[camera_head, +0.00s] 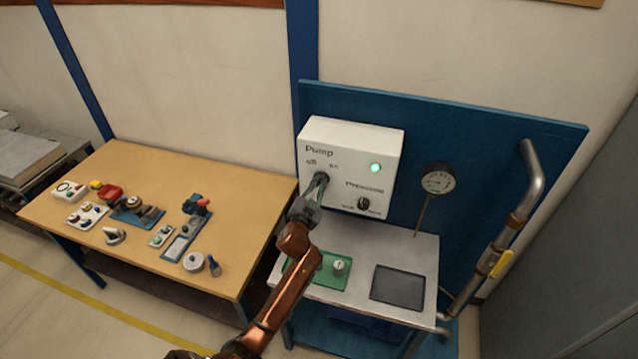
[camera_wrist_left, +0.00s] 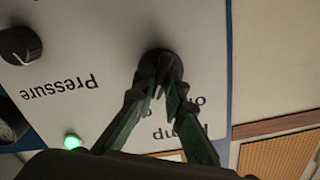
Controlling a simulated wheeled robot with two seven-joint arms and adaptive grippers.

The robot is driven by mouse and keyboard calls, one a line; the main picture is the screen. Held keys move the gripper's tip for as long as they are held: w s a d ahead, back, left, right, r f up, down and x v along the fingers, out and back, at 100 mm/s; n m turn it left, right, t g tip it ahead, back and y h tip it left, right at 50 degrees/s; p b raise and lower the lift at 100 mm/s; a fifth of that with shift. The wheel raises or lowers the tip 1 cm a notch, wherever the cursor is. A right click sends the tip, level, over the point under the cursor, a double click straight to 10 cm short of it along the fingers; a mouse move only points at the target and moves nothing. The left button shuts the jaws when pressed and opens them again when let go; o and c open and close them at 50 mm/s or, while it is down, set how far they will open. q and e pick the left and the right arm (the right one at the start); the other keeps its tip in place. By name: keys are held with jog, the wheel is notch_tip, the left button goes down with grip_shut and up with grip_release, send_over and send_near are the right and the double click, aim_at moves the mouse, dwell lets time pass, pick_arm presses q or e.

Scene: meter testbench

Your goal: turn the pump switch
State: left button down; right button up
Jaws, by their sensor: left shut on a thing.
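The white pump control box (camera_head: 350,150) is mounted on the blue panel, with "Pump", "off" and "on" lettering and a "Pressure" label with its own black knob (camera_head: 363,203). The black pump switch (camera_wrist_left: 160,68) is on the box face under the "Pump" lettering. My left gripper (camera_head: 319,180) reaches up to it, and in the left wrist view its two fingertips (camera_wrist_left: 157,80) are closed on the switch. The fingers partly hide the switch and its lettering, so its exact angle is unclear. A green lamp (camera_head: 376,167) on the box is lit. My right gripper is not in view.
A round gauge (camera_head: 438,179) is on the blue panel (camera_head: 480,135), right of the box. A pipe (camera_head: 533,180) with a yellow valve handle (camera_head: 501,263) stands farther right. Below are a green plate (camera_head: 330,273) and a dark pad (camera_head: 398,285). A wooden table (camera_head: 240,200) with several parts stands left.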

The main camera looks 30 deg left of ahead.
pick_arm(q)
jog(key=shift+m, duration=0.4)
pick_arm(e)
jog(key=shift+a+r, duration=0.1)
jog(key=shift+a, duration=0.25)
pick_arm(q)
jog(key=c, duration=2)
grip_release()
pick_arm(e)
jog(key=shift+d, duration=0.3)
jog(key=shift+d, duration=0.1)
pick_arm(q)
jog(key=shift+s, duration=0.1)
jog(key=v, duration=1.2)
jog(key=shift+d, duration=0.1)
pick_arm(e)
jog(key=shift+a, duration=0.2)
